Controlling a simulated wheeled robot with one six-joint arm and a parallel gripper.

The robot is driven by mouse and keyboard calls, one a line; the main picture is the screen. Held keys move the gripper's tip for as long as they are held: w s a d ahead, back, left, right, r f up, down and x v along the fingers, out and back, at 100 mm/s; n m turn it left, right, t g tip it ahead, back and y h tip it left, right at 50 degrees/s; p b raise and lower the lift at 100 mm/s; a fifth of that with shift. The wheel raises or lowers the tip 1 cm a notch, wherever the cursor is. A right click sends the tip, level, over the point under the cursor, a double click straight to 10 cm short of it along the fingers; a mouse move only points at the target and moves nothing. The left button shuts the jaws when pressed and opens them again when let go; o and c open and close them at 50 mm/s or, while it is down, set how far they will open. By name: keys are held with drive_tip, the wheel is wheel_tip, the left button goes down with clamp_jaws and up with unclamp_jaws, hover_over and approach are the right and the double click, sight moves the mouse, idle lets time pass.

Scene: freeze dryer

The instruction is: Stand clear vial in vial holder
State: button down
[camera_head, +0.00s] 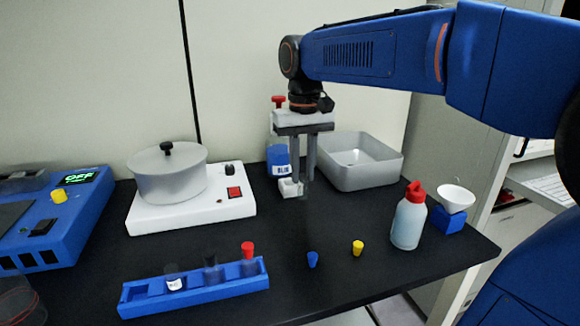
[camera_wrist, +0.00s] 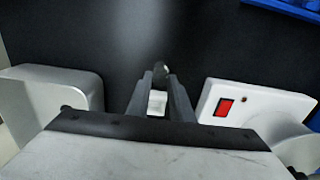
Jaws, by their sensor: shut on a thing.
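My gripper (camera_head: 297,186) points down above the black table, behind the loose caps. It is shut on a small clear vial with a white part, whose outline is hard to make out in the head view. In the wrist view the vial (camera_wrist: 160,72) shows between the fingertips of my gripper (camera_wrist: 158,97). The blue vial holder (camera_head: 195,290) lies at the front of the table, left of and apart from my gripper. It holds a vial with a white label (camera_head: 175,281), a dark-topped vial (camera_head: 212,272) and a red-capped vial (camera_head: 248,262). Its leftmost place looks empty.
A grey basin (camera_head: 375,175) stands right behind my gripper, a blue-labelled container (camera_head: 278,158) behind it. A white hotplate (camera_head: 215,210) with a pot (camera_head: 168,180) is left. A blue cap (camera_head: 312,260), yellow cap (camera_head: 357,248) and red-topped bottle (camera_head: 408,222) are in front and right.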

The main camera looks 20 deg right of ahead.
drive_tip(key=w, duration=1)
drive_tip(key=shift+w, duration=0.1)
drive_tip(key=shift+f, duration=1.75)
drive_tip(key=c, duration=1.6)
unclamp_jaws()
drive_tip(key=shift+f, duration=0.15)
wheel_tip(320, 180, up, 12)
drive_tip(key=shift+r, duration=0.2)
